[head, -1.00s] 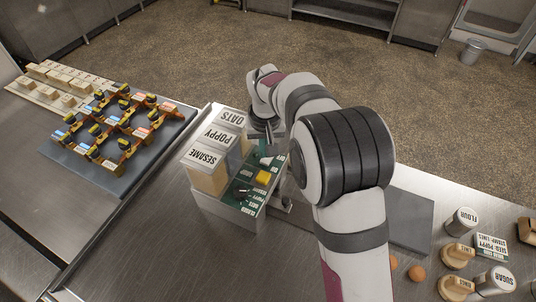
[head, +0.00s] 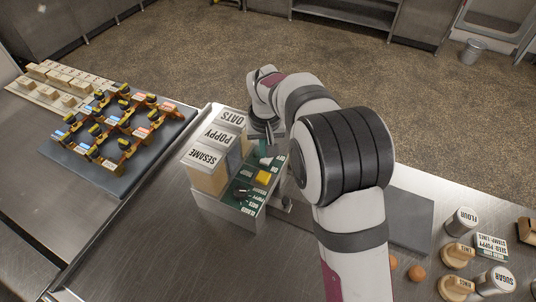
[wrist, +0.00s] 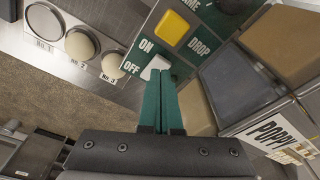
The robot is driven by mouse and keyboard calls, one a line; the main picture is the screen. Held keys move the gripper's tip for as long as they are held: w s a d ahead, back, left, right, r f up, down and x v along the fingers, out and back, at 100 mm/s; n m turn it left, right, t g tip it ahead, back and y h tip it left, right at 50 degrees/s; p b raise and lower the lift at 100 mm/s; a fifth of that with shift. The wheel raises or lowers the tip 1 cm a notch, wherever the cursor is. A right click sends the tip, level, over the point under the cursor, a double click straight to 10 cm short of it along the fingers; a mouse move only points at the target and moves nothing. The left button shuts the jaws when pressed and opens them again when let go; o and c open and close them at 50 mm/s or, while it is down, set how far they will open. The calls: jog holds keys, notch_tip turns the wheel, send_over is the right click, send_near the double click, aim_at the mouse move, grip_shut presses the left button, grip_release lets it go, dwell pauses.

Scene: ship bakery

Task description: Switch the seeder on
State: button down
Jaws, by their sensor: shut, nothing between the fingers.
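The seeder (head: 232,207) is a metal box with a green control panel and bins lettered SESAME, POPPY and OATS. In the wrist view its panel carries a white switch (wrist: 155,66) beside the words ON and OFF. A yellow button (wrist: 172,28) sits by the word DROP; it also shows in the head view (head: 263,177). My gripper (wrist: 166,78) is shut and empty, its green fingertips right at the white switch and partly covering it. I cannot tell whether they touch it or which way the switch is set.
A dark dial (head: 241,194) is on the panel's near part. A grey board (head: 96,178) with a rack of colourful pieces lies to the left. A flour tin (head: 460,221), a sugar tin (head: 496,280) and stamps stand at right. The counter in front of the seeder is clear.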

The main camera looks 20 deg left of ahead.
aim_at(265, 161)
jog(key=shift+f, duration=0.8)
dwell(0.4)
jog(key=shift+r, duration=3.5)
jog(key=s+d+r+m, duration=0.2)
jog(key=s+d, duration=0.1)
jog(key=d, duration=0.4)
jog(key=s+d+r+m+g, duration=0.1)
jog(key=s+d+r+m, duration=0.1)
jog(key=s+d+r, duration=0.3)
jog(key=s+d+m, duration=0.2)
jog(key=d, duration=0.6)
jog(key=s+d+f+m, duration=0.1)
jog(key=s+d, duration=0.3)
jog(key=s, duration=0.4)
jog(key=s+d+f+m+y, duration=0.1)
jog(key=s+d+f+m, duration=0.1)
jog(key=s, duration=0.7)
jog(key=d+m, duration=0.1)
jog(key=m, duration=0.1)
jog(key=shift+d+f+m+g, duration=0.15)
jog(key=shift+d+m+g, duration=0.15)
jog(key=shift+d+g, duration=0.1)
